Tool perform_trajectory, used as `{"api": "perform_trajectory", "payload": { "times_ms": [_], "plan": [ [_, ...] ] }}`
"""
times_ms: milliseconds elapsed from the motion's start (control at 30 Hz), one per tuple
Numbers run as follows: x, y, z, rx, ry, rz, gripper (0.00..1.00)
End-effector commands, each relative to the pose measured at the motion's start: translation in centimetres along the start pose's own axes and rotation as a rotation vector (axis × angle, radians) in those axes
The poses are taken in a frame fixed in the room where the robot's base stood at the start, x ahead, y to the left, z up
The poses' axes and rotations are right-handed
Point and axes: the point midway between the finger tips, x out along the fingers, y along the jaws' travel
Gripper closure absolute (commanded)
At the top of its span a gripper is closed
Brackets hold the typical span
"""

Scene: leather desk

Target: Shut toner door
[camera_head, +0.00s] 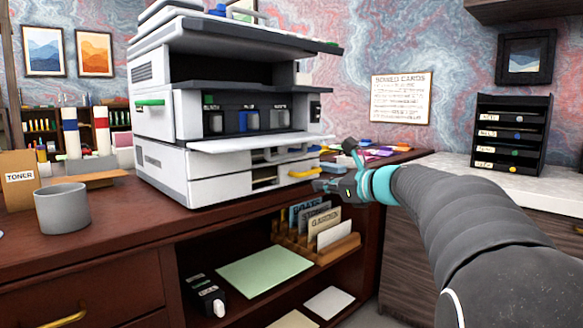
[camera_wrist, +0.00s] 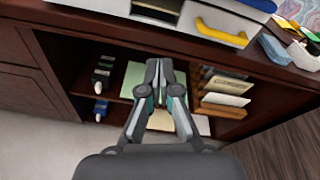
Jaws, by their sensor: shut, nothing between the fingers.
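A white and grey printer (camera_head: 160,165) stands on the dark wooden desk. Its toner door (camera_head: 262,144) appears folded down and open, sticking out level from the front. Behind it the toner bay shows several dark and blue cartridges (camera_head: 249,121). My gripper (camera_head: 322,186) is shut and empty, in front of the printer's lower right corner, below the door and near a yellow drawer handle (camera_head: 304,173). In the wrist view the shut fingertips (camera_wrist: 166,68) point toward the desk front and open shelf, with the yellow handle (camera_wrist: 222,32) above right.
A grey cup (camera_head: 62,210) and a box marked TONER (camera_head: 20,178) stand left of the printer. The open shelf below holds a card rack (camera_head: 335,243), paper (camera_head: 264,271) and small dark bottles. A black tray stack (camera_head: 511,130) stands on the right counter.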

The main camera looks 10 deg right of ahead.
Motion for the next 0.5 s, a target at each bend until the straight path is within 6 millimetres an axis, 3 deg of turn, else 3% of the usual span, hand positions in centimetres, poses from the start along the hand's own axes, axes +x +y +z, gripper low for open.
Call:
{"api": "perform_trajectory", "payload": {
  "times_ms": [67,200,367,500],
  "plan": [
    [-0.1,-0.4,1.2,0.115,-0.042,-0.010,1.00],
    [-0.1,-0.3,1.4,0.240,-0.056,-0.007,1.00],
    [0.2,-0.3,1.4,0.281,-0.055,-0.004,1.00],
    [1.6,-0.2,1.4,0.282,-0.054,-0.003,1.00]
  ]
}}
